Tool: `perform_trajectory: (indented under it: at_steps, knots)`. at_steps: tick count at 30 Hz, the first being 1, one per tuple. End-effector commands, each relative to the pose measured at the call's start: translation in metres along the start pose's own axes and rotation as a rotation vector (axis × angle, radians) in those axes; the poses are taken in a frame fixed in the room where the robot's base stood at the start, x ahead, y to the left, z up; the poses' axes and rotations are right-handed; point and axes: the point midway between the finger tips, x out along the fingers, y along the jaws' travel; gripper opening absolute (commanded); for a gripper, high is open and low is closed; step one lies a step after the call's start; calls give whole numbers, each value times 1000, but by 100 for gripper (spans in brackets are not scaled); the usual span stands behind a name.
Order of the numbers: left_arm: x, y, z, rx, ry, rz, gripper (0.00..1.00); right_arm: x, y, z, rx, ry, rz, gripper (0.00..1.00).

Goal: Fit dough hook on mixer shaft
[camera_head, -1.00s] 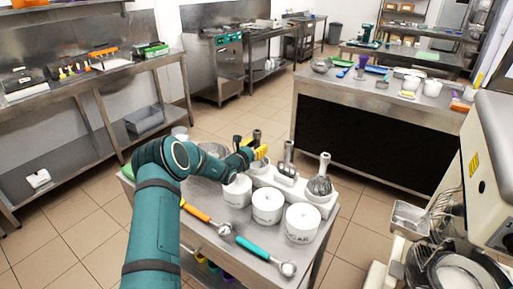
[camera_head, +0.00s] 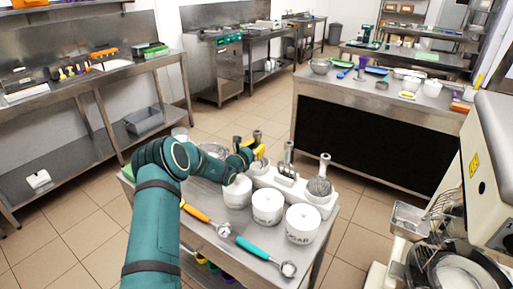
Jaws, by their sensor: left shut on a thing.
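My left gripper (camera_head: 252,154), with yellow fingers, is at the left end of a white holder (camera_head: 264,180) on the steel table. It is shut on the leftmost attachment, apparently the dough hook, whose grey shaft (camera_head: 257,136) rises upright above the fingers. The hook's lower part is hidden behind the gripper and a white canister. Two other attachments stand in the holder: a flat one (camera_head: 288,164) and a rounded one (camera_head: 320,184). The cream mixer (camera_head: 490,150) stands at the right edge, with a bowl (camera_head: 455,272) below its head. My right gripper is not in view.
Several white canisters (camera_head: 267,208) stand in front of the holder. An orange-handled tool (camera_head: 197,213) and a teal-handled scoop (camera_head: 257,249) lie near the table's front. Open tiled floor separates this table from the black-fronted counter (camera_head: 380,129).

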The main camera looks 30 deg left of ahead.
Motion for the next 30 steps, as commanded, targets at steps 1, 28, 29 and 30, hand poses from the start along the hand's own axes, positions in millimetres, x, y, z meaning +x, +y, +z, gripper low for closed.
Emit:
perform_trajectory:
  at_steps: [1, 28, 29, 30]
  knots:
    - [0, 0, 2, 0, -1, 0, 0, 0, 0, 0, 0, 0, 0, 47]
    - [0, 0, 49, 1, -2, 0, 0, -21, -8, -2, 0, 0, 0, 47]
    - [0, 0, 50, 1, -2, 0, 0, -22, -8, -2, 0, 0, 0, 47]
    - [0, 0, 51, 1, -2, 0, 0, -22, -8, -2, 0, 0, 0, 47]
